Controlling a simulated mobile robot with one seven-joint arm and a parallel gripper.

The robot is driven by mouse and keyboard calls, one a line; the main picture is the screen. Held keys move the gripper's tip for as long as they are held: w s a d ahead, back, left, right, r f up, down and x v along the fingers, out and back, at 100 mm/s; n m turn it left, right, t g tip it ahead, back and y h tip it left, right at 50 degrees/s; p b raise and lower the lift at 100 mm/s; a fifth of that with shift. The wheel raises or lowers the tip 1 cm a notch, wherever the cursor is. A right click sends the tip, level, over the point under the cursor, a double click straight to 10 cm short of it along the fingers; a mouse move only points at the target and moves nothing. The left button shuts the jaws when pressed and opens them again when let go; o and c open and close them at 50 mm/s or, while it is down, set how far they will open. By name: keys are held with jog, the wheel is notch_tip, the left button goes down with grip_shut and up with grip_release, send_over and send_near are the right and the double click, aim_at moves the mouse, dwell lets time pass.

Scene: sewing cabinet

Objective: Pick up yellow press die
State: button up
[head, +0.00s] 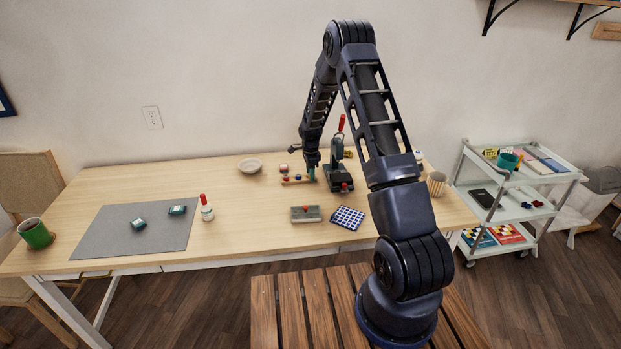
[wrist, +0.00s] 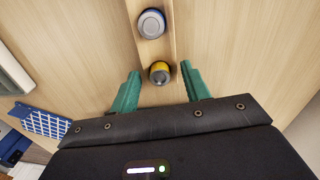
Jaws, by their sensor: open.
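The yellow press die (wrist: 159,72) shows in the wrist view as a small round piece with a yellow rim and a dark grey centre. It stands on a narrow wooden rack (wrist: 154,50), in line with a blue die (wrist: 151,24). My gripper (wrist: 160,69) is open, with one green finger on each side of the yellow die and visible gaps to both. How far the fingertips reach down beside it is not clear. In the head view my gripper (head: 311,174) points down at the right end of the rack (head: 294,182), and the yellow die cannot be made out there.
A dark press with a red handle (head: 338,162) stands close to the right of my gripper. A grey-green box (head: 305,214) and a blue checkered pad (head: 347,217) lie nearer the front. A bowl (head: 250,166) sits to the left. The table between bowl and box is clear.

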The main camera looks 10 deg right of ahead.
grip_shut()
jog(key=shift+r, duration=0.1)
